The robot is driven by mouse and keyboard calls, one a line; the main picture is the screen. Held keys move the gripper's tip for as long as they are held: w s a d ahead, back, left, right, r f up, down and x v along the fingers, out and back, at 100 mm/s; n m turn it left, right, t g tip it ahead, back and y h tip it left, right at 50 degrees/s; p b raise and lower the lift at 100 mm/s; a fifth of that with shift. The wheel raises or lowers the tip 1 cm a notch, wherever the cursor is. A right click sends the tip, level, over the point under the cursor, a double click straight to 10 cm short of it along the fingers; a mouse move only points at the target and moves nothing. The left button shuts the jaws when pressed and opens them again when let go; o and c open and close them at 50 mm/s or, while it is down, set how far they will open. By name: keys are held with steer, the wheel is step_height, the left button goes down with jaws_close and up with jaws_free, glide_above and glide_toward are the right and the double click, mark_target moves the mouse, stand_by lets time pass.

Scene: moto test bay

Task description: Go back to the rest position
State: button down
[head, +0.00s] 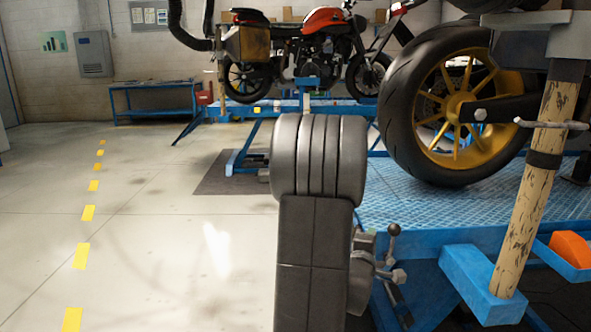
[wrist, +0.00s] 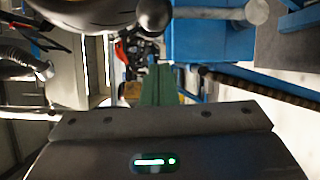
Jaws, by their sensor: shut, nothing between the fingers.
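In the wrist view, the dark body of my gripper (wrist: 158,72) fills the bottom, with a small lit green display. Two narrow green fingers run up from its middle, side by side with no clear gap. They are shut and hold nothing that I can see. In the head view my grey arm stands upright in the centre foreground, and my gripper does not show there. The wrist view looks sideways onto the bay, with blue metal parts (wrist: 210,38) close by on the upper right.
A blue lift platform (head: 470,205) with a large motorcycle wheel (head: 407,110) is close at right, beside a worn wooden-looking post (head: 530,190). An orange motorcycle (head: 322,20) stands on a lift behind. A blue bench (head: 155,85) is at the back wall. The left floor (head: 150,240) is clear.

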steer(key=a+f+n+t+b, duration=0.1)
steer(key=f+n, duration=0.1)
steer(key=a+f+n+t+b, duration=0.1)
steer(key=a+f+n, duration=0.1)
steer(key=n, duration=0.1)
steer(key=shift+a+f+n+b, duration=0.15)
steer(key=shift+a+n+b, duration=0.1)
steer(key=shift+n+b, duration=0.1)
steer(key=shift+s+a, duration=0.1)
steer(key=shift+a, duration=0.05)
